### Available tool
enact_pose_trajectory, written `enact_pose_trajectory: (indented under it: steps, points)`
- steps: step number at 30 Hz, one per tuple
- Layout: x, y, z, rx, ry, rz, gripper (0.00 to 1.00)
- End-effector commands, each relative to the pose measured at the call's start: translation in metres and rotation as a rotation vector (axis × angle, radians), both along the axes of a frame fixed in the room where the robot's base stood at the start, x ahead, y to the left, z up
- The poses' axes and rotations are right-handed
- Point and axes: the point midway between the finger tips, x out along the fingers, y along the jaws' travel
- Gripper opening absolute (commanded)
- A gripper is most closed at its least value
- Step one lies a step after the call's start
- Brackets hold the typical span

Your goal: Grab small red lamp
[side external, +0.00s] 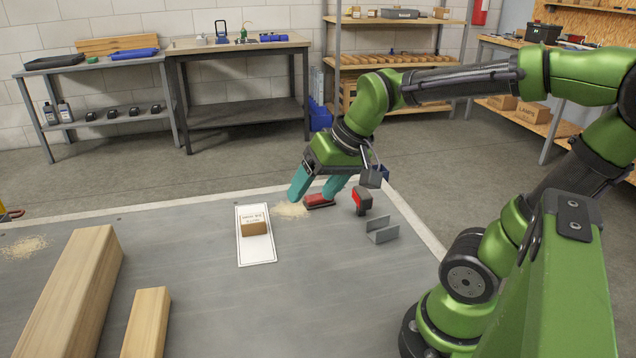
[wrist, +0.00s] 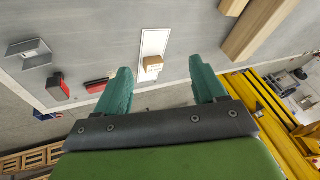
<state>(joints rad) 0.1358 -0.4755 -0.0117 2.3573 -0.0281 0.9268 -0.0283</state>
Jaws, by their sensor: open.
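Two red lamp-like pieces stand near the far edge of the grey deck. One is a low, long red piece (side external: 319,202), also in the wrist view (wrist: 97,85). The other is a shorter, upright red and black piece (side external: 362,201), also in the wrist view (wrist: 58,87). I cannot tell for certain which is the small red lamp. My gripper (side external: 312,195) is open and empty, its teal fingers spread and pointing down at the deck's far edge. The long red piece is close to one finger; the upright one is farther right. In the wrist view both lie left of my gripper (wrist: 162,78).
A grey metal bracket (side external: 382,236) sits right of the red pieces. A small cardboard box (side external: 254,227) stands on a white card (side external: 257,252). Sawdust (side external: 291,210) lies near my fingers. Wooden beams (side external: 75,290) occupy the left front; the middle deck is clear.

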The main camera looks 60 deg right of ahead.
Motion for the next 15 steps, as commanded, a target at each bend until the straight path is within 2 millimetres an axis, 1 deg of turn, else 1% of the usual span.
enact_pose_trajectory:
  steps: [1,5,6,8,9,11,12,14,15]
  points:
    - [0.018,-0.018,-0.001,-0.018,0.042,-0.006,0.7]
    - [0.058,-0.064,-0.005,-0.088,0.131,0.068,0.7]
    - [0.069,-0.08,-0.007,-0.109,0.157,0.102,0.7]
    - [0.085,-0.105,-0.013,-0.143,0.198,0.165,0.7]
    - [0.095,-0.122,-0.018,-0.164,0.226,0.212,0.7]
    - [0.108,-0.15,-0.026,-0.193,0.266,0.293,0.7]
    - [0.116,-0.168,-0.033,-0.212,0.29,0.355,0.7]
    - [0.125,-0.196,-0.043,-0.239,0.328,0.458,0.7]
    - [0.131,-0.215,-0.051,-0.256,0.35,0.538,0.7]
